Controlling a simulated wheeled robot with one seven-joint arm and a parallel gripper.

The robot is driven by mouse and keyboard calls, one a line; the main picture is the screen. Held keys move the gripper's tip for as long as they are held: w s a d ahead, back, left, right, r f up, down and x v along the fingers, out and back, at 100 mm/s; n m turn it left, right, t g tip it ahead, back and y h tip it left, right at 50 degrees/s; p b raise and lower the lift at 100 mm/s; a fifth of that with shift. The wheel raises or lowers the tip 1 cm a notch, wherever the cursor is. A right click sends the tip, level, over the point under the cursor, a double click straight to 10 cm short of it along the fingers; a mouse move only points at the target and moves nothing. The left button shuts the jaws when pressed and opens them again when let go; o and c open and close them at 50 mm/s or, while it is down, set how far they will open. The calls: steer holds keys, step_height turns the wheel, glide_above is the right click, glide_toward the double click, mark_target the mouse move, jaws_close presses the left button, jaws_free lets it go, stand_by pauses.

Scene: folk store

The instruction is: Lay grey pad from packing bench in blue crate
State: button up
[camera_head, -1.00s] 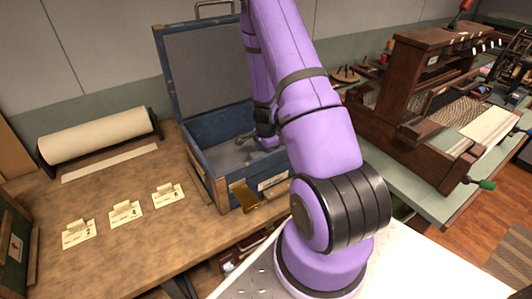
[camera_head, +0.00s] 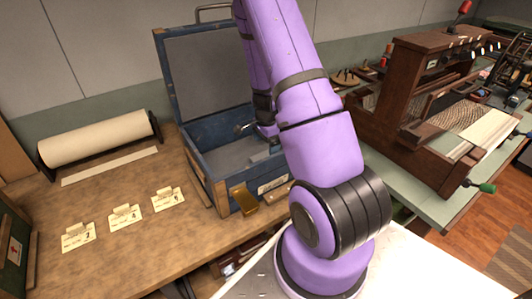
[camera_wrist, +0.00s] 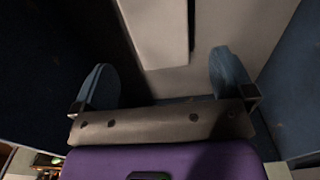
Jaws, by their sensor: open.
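The blue crate (camera_head: 208,187) stands on the packing bench (camera_head: 105,190) with its grey-lined lid raised at the back. The grey pad (camera_head: 262,157) appears to lie on the crate's grey floor, partly hidden behind my arm. In the wrist view a flat grey slab (camera_wrist: 155,35) with a dark side edge lies beyond the fingers and looks like the pad. My gripper (camera_head: 243,128) is inside the crate's opening, above the floor. In the wrist view its blue-grey fingers (camera_wrist: 163,78) stand wide apart with nothing between them.
A paper roll (camera_head: 98,138) lies at the bench's back left. Several numbered cards (camera_head: 126,216) stand left of the crate. A brass latch (camera_head: 244,199) is on its front. A wooden loom (camera_head: 435,105) stands on the right. The open lid (camera_head: 210,75) rises behind my gripper.

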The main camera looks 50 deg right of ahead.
steer(key=s+a+r+n+t, duration=0.1)
steer(key=a+r+n, duration=0.3)
steer(key=r, duration=0.6)
steer(key=a+r+n+t+y, duration=0.1)
steer(key=a+r+n, duration=0.2)
steer(key=a+r, duration=0.5)
steer(key=s+a+r+n+t, duration=0.1)
steer(key=a+r+n, duration=0.25)
steer(key=r, duration=0.75)
steer(key=s+a+r+n+t, duration=0.1)
steer(key=s+a+r+n, duration=0.4)
steer(key=s, duration=0.3)
steer(key=s+a+r+n+t+h, duration=0.1)
steer(key=s+a+r+n, duration=0.4)
steer(key=s, duration=0.4)
steer(key=shift+a+r, duration=0.3)
steer(key=shift+r, duration=0.25)
